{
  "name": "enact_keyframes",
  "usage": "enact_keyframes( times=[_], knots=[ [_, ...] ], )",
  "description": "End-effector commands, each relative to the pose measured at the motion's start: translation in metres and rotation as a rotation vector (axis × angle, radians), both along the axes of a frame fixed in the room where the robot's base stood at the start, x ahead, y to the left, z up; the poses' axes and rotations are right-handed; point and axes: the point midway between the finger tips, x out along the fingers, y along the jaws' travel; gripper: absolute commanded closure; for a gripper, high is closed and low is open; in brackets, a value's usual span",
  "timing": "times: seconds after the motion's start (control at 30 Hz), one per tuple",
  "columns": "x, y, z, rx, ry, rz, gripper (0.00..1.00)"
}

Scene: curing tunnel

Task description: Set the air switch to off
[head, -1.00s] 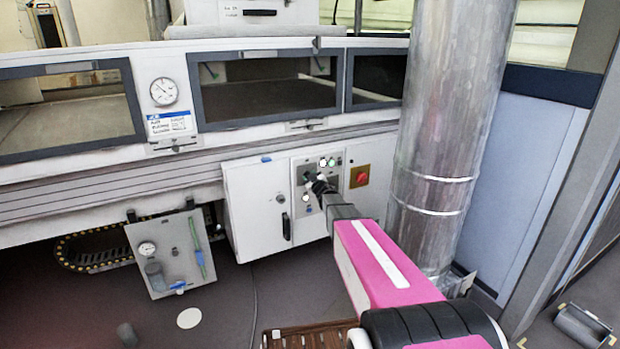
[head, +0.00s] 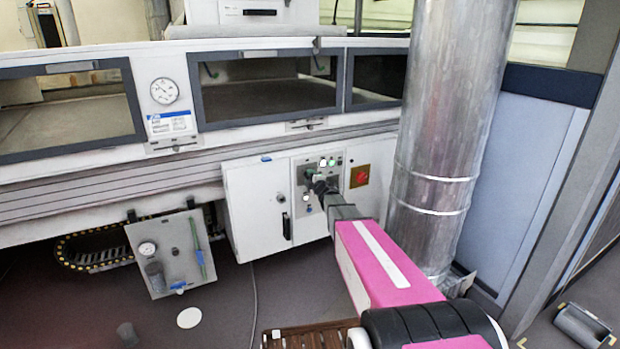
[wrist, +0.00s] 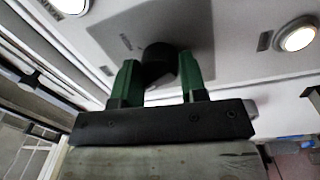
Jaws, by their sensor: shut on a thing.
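The control panel (head: 327,165) is a grey plate on the white cabinet, with lit lamps along its top. A black rotary knob (wrist: 160,62), apparently the air switch, stands out from the panel in the wrist view. My gripper (wrist: 160,80) has its two green fingers on either side of the knob and is shut on it. The knob's pointer and marks cannot be read. In the head view my gripper (head: 314,180) reaches the panel and hides the knob.
A red knob on a yellow plate (head: 360,176) sits just right of the panel. A cabinet door with a black handle (head: 286,226) is at the left. A large metal duct (head: 440,150) stands close to the right of my arm.

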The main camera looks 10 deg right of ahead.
Motion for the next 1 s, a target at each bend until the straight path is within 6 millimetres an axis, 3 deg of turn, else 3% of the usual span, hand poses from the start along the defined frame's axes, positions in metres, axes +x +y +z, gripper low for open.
enact_keyframes(
  times=[0.5, 1.0],
  knots=[
    [-0.0003, -0.0019, 0.0042, -0.355, -0.122, 0.000, 0.84],
    [-0.0026, -0.0032, 0.0076, -0.442, -0.158, 0.001, 0.84]
  ],
)
